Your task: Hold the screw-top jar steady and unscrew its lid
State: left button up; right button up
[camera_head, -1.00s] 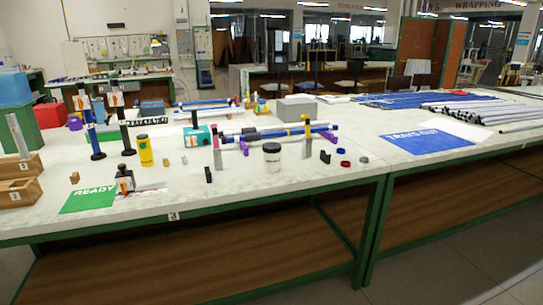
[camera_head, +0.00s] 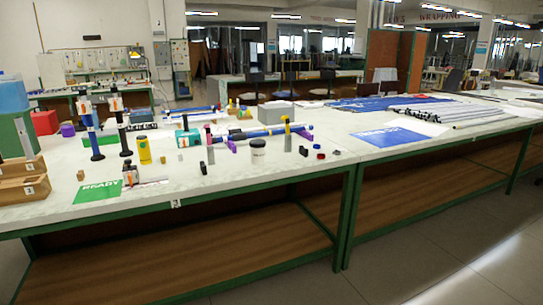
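The screw-top jar (camera_head: 258,159) stands upright on the white workbench (camera_head: 225,180), near the middle of its front part. Its body is pale and its lid (camera_head: 258,143) is dark and sits on top. Nothing touches the jar. Neither of my grippers shows in the head view.
A blue rod on purple supports (camera_head: 262,132) lies behind the jar. Small caps (camera_head: 320,156) lie to its right and a yellow bottle (camera_head: 144,150) stands to its left. A green READY card (camera_head: 98,192) lies at the front left. Floor in front of the bench is clear.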

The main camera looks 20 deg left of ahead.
aim_at(257, 155)
jog(key=z, duration=0.5)
jog(key=i, duration=1.15)
jog(key=u, duration=0.35)
jog(key=i, duration=0.9)
jog(key=u, duration=0.9)
